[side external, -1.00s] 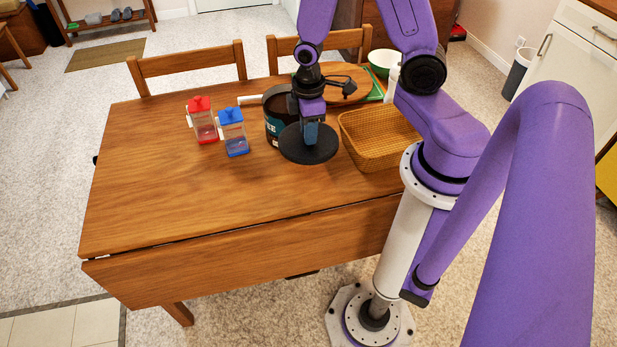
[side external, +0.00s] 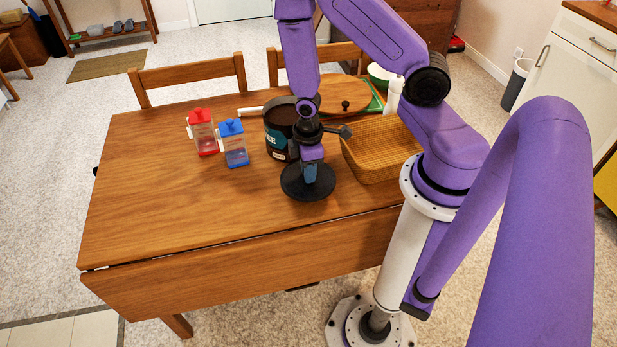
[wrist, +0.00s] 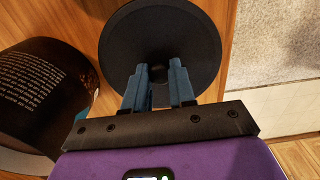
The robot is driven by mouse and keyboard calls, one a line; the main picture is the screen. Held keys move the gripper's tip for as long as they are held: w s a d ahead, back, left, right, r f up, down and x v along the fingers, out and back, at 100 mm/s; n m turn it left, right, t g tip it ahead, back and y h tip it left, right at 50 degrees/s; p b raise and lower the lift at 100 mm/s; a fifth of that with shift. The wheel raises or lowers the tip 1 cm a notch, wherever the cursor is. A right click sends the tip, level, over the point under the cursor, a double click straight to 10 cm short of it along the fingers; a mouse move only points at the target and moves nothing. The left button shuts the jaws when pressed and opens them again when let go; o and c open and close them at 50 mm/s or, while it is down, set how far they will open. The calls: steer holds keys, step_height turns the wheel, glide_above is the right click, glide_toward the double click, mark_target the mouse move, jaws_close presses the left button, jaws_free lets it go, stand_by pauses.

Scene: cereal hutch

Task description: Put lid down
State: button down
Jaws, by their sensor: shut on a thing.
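The lid is a round black disc (side external: 300,187) with a small knob on top. My gripper (side external: 309,175) is shut on the lid's knob from above. The lid looks level and low near the front part of the table; I cannot tell whether it touches the wood. In the wrist view the lid (wrist: 160,30) lies beyond my blue fingertips (wrist: 159,75), which hide most of the knob. The dark canister with a printed label (side external: 278,135) stands open just behind the lid, and its side also shows at the left of the wrist view (wrist: 40,90).
A wicker basket (side external: 375,160) stands right of the lid. Red-lidded (side external: 201,133) and blue-lidded (side external: 234,148) clear containers stand left of the canister. The table's left and front-left surface (side external: 150,200) is clear.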

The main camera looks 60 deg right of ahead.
steer(key=shift+f, duration=1.6)
steer(key=shift+f, duration=0.15)
steer(key=c, duration=0.9)
jaws_free()
steer(key=shift+c, duration=0.2)
steer(key=shift+r, duration=6.2)
steer(key=s+a+r+n, duration=0.1)
steer(key=s+a+r, duration=0.3)
steer(key=s+r, duration=0.3)
steer(key=s+a+r+n, duration=0.2)
steer(key=s+a+r, duration=0.1)
steer(key=s+r, duration=0.4)
steer(key=shift+s+a+r+n, duration=0.3)
steer(key=shift+a+r, duration=0.1)
steer(key=shift+r, duration=0.25)
